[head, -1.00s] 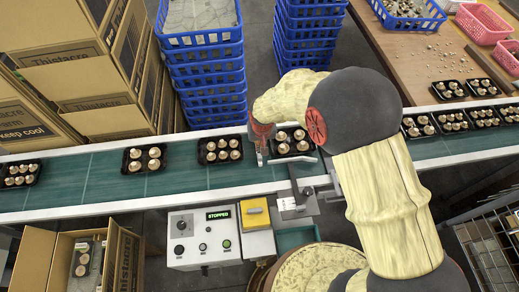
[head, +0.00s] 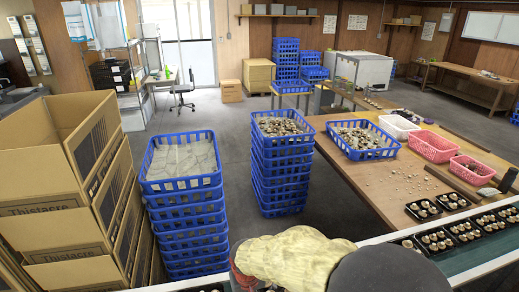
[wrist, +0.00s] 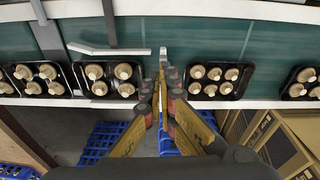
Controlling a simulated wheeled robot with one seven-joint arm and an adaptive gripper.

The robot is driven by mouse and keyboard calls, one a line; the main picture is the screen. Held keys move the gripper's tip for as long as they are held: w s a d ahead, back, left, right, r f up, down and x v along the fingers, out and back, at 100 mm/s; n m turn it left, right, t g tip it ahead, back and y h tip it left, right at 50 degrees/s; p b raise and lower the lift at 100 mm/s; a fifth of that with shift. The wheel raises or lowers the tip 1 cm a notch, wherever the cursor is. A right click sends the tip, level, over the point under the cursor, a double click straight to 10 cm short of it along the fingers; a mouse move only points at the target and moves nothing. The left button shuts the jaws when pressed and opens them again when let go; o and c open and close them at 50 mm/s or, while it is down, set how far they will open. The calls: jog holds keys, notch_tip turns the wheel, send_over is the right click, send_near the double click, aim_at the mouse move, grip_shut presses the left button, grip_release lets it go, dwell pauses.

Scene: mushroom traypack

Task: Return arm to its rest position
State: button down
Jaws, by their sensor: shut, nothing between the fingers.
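My gripper (wrist: 161,95) shows in the wrist view with its fingers together and nothing between them. It hangs above the near edge of the green conveyor belt (wrist: 215,45), in the gap between two black trays of mushrooms. One tray (wrist: 128,92) is to its left and another (wrist: 193,94) is to its right. More filled trays stand along the belt at both sides. In the head view my arm (head: 290,258) fills the bottom middle, and the fingertips are out of the frame.
Blue crate stacks (head: 190,205) and (head: 283,165) stand behind the belt. Cardboard boxes (head: 65,215) are piled at the left. A wooden table (head: 365,180) at the right holds crates, pink baskets (head: 432,150) and loose mushrooms. Open floor lies beyond.

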jog(key=s+d+r+m+t+b, duration=0.1)
jog(key=s+d+r+t+b, duration=0.1)
jog(key=s+d+r, duration=0.6)
jog(key=s+d+r+m+t+b, duration=0.2)
jog(key=s+d+r+b, duration=0.2)
jog(key=s+d+r, duration=0.5)
jog(key=d+r, duration=0.3)
jog(key=d, duration=0.3)
jog(key=shift+s+r+b, duration=0.2)
jog(key=shift+s+b, duration=0.1)
jog(key=shift+b, duration=0.1)
